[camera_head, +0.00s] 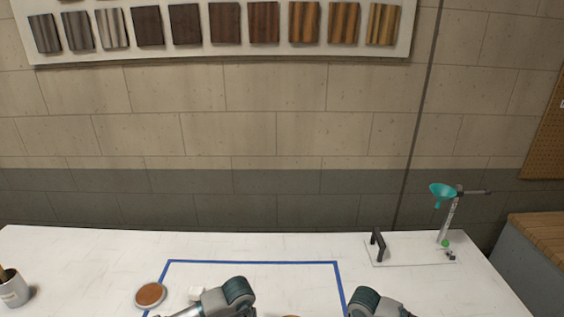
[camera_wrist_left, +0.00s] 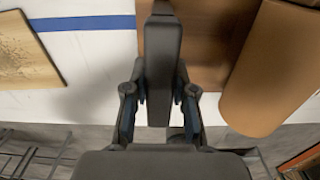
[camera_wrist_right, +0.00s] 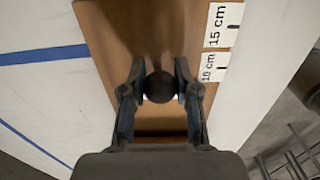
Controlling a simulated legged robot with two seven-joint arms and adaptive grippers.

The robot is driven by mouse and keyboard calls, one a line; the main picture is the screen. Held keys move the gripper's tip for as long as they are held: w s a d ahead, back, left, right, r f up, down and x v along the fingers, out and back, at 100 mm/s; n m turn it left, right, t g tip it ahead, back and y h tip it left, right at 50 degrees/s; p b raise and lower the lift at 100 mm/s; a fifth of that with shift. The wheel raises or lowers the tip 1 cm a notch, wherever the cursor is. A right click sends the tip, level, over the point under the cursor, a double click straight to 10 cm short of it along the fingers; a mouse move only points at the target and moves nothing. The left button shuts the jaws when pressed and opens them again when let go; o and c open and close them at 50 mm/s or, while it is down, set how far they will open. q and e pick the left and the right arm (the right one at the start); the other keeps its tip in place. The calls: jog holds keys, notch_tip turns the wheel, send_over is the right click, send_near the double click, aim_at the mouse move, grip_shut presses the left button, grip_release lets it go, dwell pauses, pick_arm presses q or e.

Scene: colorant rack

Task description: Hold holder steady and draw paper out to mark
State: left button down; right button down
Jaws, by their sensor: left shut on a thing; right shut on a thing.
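In the left wrist view my left gripper (camera_wrist_left: 159,100) is shut on an upright dark grey handle (camera_wrist_left: 163,50), apparently the holder's. Behind it is a flat brown surface (camera_wrist_left: 208,35), and a tan roll-like piece (camera_wrist_left: 275,70), apparently the paper roll, lies to the right. In the right wrist view my right gripper (camera_wrist_right: 160,75) is shut on a round black knob (camera_wrist_right: 160,87) in front of a brown sheet or board (camera_wrist_right: 115,25). A white scale (camera_wrist_right: 226,25) with "10 cm" and "15 cm" marks runs along its right side. The head view does not show the holder clearly.
Blue tape (camera_head: 250,262) outlines an area on the white table (camera_head: 60,260). A stand with a teal funnel (camera_head: 442,190) is at the right. A wood-grain panel (camera_wrist_left: 25,55) lies left of my left gripper.

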pick_arm(q)
jog(key=shift+a, duration=0.1)
pick_arm(e)
jog(key=shift+d, duration=1.55)
jog(key=c, duration=0.8)
grip_release()
jog(key=shift+o, duration=0.2)
jog(key=shift+a, duration=0.1)
notch_tip(320, 180, up, 12)
jog(key=shift+f, duration=0.1)
pick_arm(q)
jog(key=c, duration=0.9)
grip_release()
